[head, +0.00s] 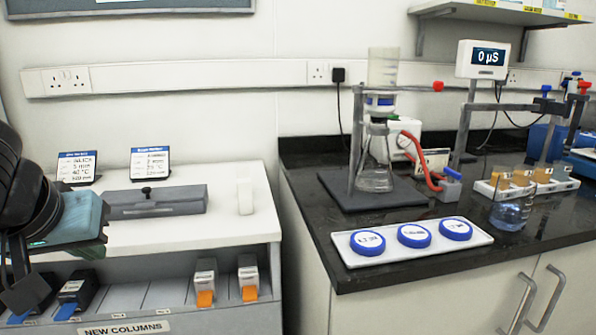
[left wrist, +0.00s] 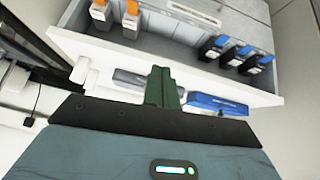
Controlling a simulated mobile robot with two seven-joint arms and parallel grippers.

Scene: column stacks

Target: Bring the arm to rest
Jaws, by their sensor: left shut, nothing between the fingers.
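My left gripper (head: 106,222) is at the left edge of the head view, with its teal body in front of the left end of the white bench. In the left wrist view its green fingers (left wrist: 163,82) are shut together with nothing between them. They are apart from the bench items, as far as I can see. My right gripper is in neither view.
The white bench (head: 225,225) carries a grey lidded box (head: 155,203) and two label cards (head: 150,163). Below are compartments with orange-tipped columns (head: 248,275) and dark columns (head: 75,292). On the black counter (head: 310,195), a white tray (head: 400,252) holds blue-rimmed discs beside a flask stand (head: 358,150).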

